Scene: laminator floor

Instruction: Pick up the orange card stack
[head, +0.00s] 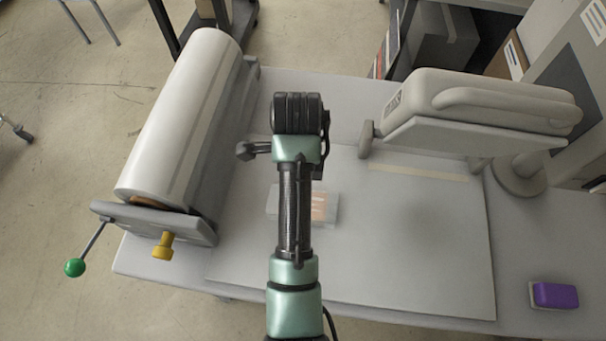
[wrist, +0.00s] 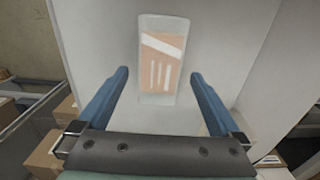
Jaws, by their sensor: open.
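The orange card stack (wrist: 161,62) shows in the wrist view as an orange piece with white stripes inside a clear, pale sleeve or block. It lies ahead of my gripper (wrist: 160,75), roughly centred between the two blue fingers. The fingers are apart and nothing is between them that I can see touching. In the head view the stack (head: 324,207) lies on the pale board, and my arm covers its middle part. My gripper's fingertips are hidden in the head view behind the arm.
A large film roll (head: 182,115) stands left on the table, with a green-knobbed lever (head: 75,267) and yellow knob (head: 163,246). A grey machine (head: 478,110) stands at the back right. A purple block (head: 555,295) lies at the right. The board (head: 420,250) is clear right of the stack.

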